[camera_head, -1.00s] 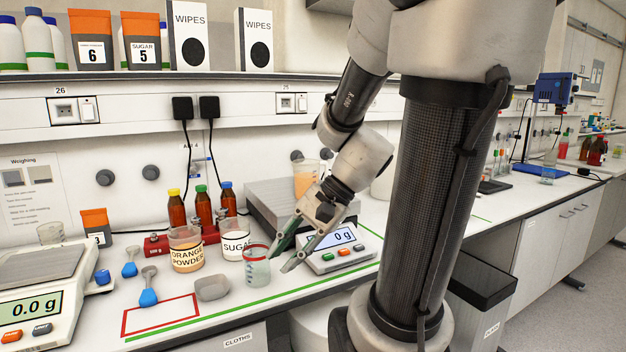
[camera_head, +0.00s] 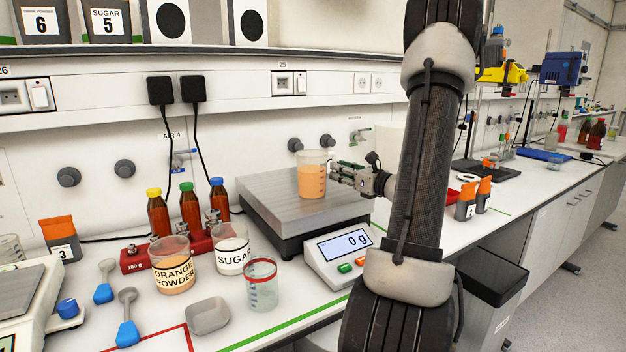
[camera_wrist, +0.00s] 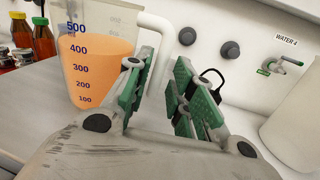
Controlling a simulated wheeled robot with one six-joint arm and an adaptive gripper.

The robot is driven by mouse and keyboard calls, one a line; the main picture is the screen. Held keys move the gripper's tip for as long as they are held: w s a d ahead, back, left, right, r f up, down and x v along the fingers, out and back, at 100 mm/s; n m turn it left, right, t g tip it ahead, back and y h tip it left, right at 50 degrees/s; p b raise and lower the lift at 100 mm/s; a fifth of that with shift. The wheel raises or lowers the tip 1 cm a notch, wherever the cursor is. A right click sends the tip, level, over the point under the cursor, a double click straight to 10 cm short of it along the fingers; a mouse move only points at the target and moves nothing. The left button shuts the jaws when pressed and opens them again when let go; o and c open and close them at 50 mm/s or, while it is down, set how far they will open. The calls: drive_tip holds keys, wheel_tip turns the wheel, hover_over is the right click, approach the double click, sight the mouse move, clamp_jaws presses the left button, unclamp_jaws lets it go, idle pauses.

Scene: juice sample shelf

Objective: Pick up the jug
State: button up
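The jug (camera_head: 312,180) is a clear measuring jug with orange liquid. It stands upright on the large grey scale plate in the head view. In the wrist view the jug (camera_wrist: 98,65) is at upper left, with blue marks up to 500. A pale curved piece, which looks like its handle (camera_wrist: 182,28), extends from its right side and runs down behind the fingertips. My gripper (camera_head: 336,172) is level with the jug, close to its right side. In the wrist view my gripper (camera_wrist: 165,62) is open, with a gap between its green-padded fingers. Contact cannot be made out.
The scale (camera_head: 275,205) has a display reading 0 g in front. Orange powder (camera_head: 174,272) and sugar (camera_head: 232,258) beakers, an empty red-rimmed beaker (camera_head: 262,290) and brown bottles (camera_head: 190,208) stand to the left. A white container (camera_wrist: 295,125) is at right in the wrist view.

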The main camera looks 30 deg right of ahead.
sight(333, 182)
drive_tip(key=w, duration=0.3)
drive_tip(key=shift+w+a, duration=0.1)
drive_tip(key=shift+a, duration=0.15)
clamp_jaws()
drive_tip(key=shift+r, duration=0.1)
wheel_tip(333, 182, up, 10)
idle(0.3)
drive_tip(key=shift+c, duration=2.4)
unclamp_jaws()
drive_tip(key=shift+a, duration=0.1)
clamp_jaws()
